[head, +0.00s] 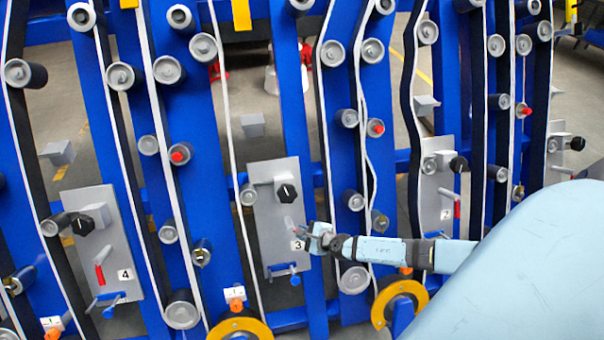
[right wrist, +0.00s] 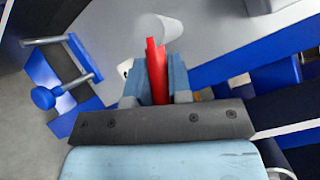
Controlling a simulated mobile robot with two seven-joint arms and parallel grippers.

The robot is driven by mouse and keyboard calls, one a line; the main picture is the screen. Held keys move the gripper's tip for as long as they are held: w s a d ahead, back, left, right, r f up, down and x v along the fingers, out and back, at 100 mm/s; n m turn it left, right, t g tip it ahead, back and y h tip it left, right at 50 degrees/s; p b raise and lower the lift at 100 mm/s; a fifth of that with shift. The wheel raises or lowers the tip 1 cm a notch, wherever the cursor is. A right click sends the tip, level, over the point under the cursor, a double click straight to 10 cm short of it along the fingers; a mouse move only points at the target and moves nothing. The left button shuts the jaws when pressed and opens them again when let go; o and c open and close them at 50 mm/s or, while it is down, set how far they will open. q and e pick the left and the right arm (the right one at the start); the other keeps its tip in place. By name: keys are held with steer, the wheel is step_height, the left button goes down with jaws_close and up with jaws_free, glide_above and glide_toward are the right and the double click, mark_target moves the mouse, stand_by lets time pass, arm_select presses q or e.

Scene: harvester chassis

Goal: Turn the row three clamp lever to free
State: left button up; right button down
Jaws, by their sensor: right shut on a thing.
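The row three plate (head: 268,232) is a grey panel with a "3" label at its lower right. It has a black knob (head: 286,191) near the top and a blue-handled T-shaped part (head: 293,270) at the bottom. My right gripper (head: 312,234) reaches in from the right, in front of the plate's lower right side. In the right wrist view the red clamp lever (right wrist: 157,72) stands between the two fingers of the gripper (right wrist: 157,86), which is shut on it. A pale round pivot lies behind the lever's tip. My left gripper is not in view.
The row four plate (head: 105,250) with its red lever (head: 99,273) is at the left. The row two plate (head: 437,180) with its red lever (head: 457,208) is at the right. Blue uprights, white belts and several grey rollers surround the plates. Yellow rings (head: 400,300) sit low.

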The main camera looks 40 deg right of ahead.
steer(key=c, duration=1.1)
jaws_free()
steer(key=shift+o, duration=0.2)
steer(key=shift+s+d+r, duration=0.1)
steer(key=shift+s+r, duration=0.15)
steer(key=shift+s, duration=0.25)
arm_select(q)
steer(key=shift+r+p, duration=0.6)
steer(key=shift+p, duration=1.1)
arm_select(e)
steer(key=v, duration=1.2)
steer(key=shift+s+r, duration=0.2)
steer(key=shift+s, duration=0.1)
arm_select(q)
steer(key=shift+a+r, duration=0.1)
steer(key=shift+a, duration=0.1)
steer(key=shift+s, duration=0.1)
